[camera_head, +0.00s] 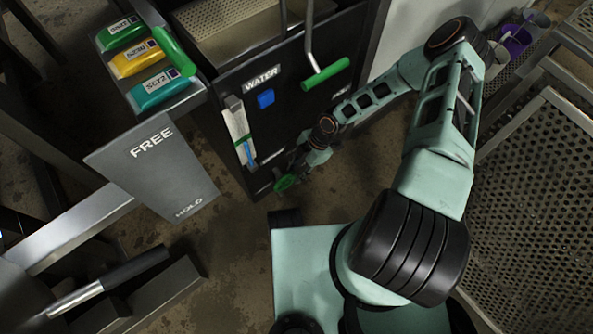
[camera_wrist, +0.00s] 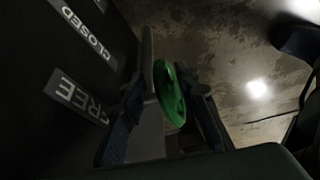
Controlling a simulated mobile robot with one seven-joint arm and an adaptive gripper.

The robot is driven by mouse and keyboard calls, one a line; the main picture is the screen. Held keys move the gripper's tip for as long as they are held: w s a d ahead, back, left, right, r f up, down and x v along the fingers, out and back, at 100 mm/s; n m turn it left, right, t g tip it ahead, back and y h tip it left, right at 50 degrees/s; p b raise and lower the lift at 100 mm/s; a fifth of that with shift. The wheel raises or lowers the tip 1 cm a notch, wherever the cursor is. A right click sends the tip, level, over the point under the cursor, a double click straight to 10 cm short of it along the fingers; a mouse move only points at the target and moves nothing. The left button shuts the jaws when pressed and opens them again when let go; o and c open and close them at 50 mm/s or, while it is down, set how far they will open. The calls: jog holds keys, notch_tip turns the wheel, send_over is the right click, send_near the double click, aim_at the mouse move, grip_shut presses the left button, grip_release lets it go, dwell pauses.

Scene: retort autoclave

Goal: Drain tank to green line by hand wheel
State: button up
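The green hand wheel (camera_head: 287,183) sits low on the dark tank front in the head view. It also shows in the wrist view (camera_wrist: 168,92), seen nearly edge-on. My gripper (camera_head: 298,168) is at the wheel. In the wrist view its fingers (camera_wrist: 170,85) stand apart, one on each side of the wheel; whether they touch the rim is not clear. The level gauge (camera_head: 237,124) is an upright pale strip with green and blue parts, left of the gripper on the same front. The blue part is at its lower end.
A green-handled lever (camera_head: 326,74) hangs nearby. A FREE/HOLD panel (camera_head: 150,170) and colored tags (camera_head: 137,58) stand left. Perforated metal (camera_head: 530,200) bounds the right side.

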jog(key=shift+c, duration=0.3)
grip_shut()
jog(key=f+b, duration=0.1)
jog(key=b, duration=0.1)
jog(key=shift+w+d+f+y+b, duration=0.1)
jog(key=shift+d+y+b, duration=0.05)
jog(key=shift+y+b, duration=0.15)
jog(key=shift+w+d+f+g+y+b, duration=0.1)
jog(key=shift+g+y+b, duration=0.1)
jog(key=shift+g+y, duration=0.3)
jog(key=shift+f+g+y+b, duration=0.1)
jog(key=shift+g+y+b, duration=0.05)
jog(key=shift+g+y, duration=0.3)
jog(key=shift+r, duration=0.1)
jog(key=shift+o, duration=0.3)
grip_release()
